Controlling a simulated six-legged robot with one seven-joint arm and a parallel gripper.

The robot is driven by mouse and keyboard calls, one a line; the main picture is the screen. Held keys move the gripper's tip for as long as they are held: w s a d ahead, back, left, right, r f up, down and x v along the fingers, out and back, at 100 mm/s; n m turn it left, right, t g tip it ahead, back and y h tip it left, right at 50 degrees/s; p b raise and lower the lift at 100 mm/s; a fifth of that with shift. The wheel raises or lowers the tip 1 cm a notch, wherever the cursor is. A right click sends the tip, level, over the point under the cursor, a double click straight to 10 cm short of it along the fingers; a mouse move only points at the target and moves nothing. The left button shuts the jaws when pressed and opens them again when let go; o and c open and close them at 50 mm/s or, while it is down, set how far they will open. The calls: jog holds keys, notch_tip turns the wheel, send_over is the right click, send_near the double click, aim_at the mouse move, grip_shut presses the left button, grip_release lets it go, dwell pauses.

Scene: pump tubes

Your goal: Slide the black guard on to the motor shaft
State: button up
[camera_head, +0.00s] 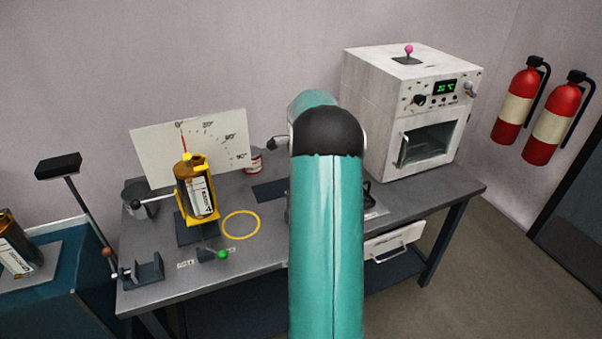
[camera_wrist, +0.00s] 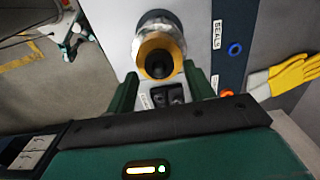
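My gripper (camera_wrist: 162,82) shows in the wrist view as two dark green fingers set apart. A shiny, pale cylinder with a yellow collar and a black centre (camera_wrist: 159,64) lies at the fingertips. I cannot tell whether the fingers touch it or it lies beyond them. Small black parts (camera_wrist: 167,96) show through the gap between the fingers, beside a partly hidden label; which of these is the guard is unclear. In the head view my teal arm hides my gripper. No shaft can be made out clearly.
A white dial board (camera_head: 224,143) stands behind that unit. A white oven-like box (camera_head: 388,128) stands at the bench's right. A yellow ring mark (camera_head: 241,225) lies on bare bench.

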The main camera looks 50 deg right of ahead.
jog(key=shift+r, duration=0.15)
notch_tip(320, 180, up, 14)
jog(key=shift+f, duration=0.2)
dwell(0.5)
dwell(0.9)
